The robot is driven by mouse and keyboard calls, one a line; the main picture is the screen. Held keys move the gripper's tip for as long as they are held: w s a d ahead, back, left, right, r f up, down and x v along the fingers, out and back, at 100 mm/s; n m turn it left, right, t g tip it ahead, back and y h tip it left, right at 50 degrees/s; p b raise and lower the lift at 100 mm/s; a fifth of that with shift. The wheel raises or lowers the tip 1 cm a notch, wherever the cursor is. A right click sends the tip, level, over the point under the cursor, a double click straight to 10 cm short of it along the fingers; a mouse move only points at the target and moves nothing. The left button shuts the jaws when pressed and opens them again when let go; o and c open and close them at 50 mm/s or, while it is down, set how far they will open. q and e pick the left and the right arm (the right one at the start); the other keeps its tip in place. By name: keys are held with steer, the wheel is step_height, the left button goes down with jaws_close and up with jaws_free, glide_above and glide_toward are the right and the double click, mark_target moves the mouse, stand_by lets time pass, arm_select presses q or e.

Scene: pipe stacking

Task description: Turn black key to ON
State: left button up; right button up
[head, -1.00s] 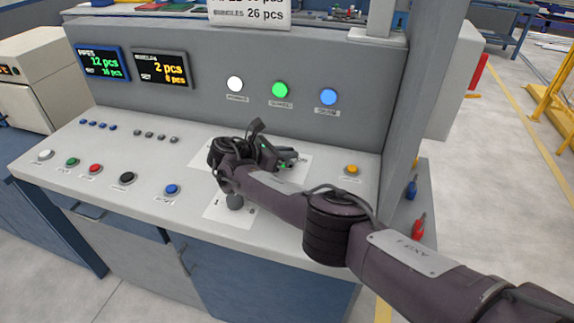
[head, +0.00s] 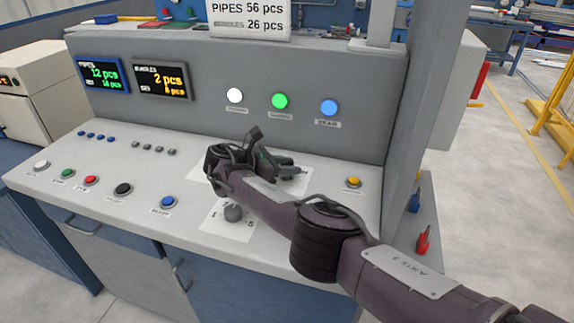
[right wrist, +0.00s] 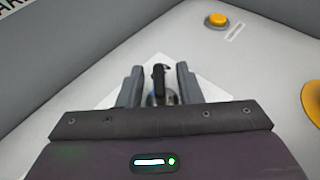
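The black key (right wrist: 159,78) stands up from its switch on a white plate in the right wrist view. The two fingers of my right gripper (right wrist: 159,84) are on either side of it, with a visible gap to the key on both sides. In the head view my right gripper (head: 278,166) is low over the white plate (head: 300,187) on the sloped console and hides the key. The ON marking cannot be read. My left gripper is not in view.
A dark selector knob (head: 233,212) on a numbered plate sits just below my right wrist. A yellow button (head: 353,182) is to the right. Lit white, green and blue lamps (head: 280,101) are on the upright panel behind. Several push buttons line the console's left.

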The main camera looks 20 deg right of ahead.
steer(key=shift+a+r, duration=0.25)
steer(key=shift+a, duration=0.25)
steer(key=b+v, duration=0.2)
steer(key=v, duration=0.4)
steer(key=shift+s+a, duration=0.1)
steer(key=shift+a, duration=0.1)
steer(key=shift+a+r, duration=0.1)
steer(key=shift+a, duration=0.05)
